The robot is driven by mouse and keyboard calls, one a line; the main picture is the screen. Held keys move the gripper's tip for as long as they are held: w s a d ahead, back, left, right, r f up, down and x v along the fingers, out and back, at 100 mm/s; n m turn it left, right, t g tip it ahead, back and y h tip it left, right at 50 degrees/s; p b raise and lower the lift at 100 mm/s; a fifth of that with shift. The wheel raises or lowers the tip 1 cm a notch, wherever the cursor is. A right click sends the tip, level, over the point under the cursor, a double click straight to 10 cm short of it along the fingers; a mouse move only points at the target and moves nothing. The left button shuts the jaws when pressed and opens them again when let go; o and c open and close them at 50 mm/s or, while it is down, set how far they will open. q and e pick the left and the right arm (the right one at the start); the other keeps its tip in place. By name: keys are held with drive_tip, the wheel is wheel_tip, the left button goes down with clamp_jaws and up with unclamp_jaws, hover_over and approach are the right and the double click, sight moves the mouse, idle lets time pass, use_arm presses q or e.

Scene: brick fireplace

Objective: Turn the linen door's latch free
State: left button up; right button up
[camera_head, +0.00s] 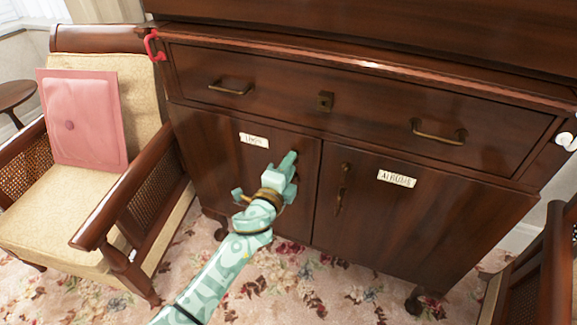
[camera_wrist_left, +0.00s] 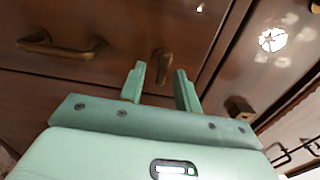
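The linen door (camera_head: 225,170) is the left door of the dark wooden cabinet, with a white label (camera_head: 254,140) at its top. It looks shut. In the left wrist view a small brass latch (camera_wrist_left: 161,62) stands on the dark wood, upright in the picture. My left gripper (camera_wrist_left: 160,72) is open and empty. Its two fingers point at the latch, one to each side in the picture; I cannot tell whether they touch it. In the head view my left gripper (camera_head: 288,163) is in front of the linen door's upper right corner and hides the latch. My right gripper is not in view.
The albums door (camera_head: 400,235), with a long brass handle (camera_head: 342,188), is to the right. A drawer (camera_head: 350,100) with two handles and a lock plate (camera_head: 325,101) is above. A red hook (camera_head: 153,46) is at the cabinet's left corner. An armchair (camera_head: 100,150) stands close on the left.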

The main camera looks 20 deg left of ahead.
use_arm(q)
drive_tip(key=shift+s, duration=0.1)
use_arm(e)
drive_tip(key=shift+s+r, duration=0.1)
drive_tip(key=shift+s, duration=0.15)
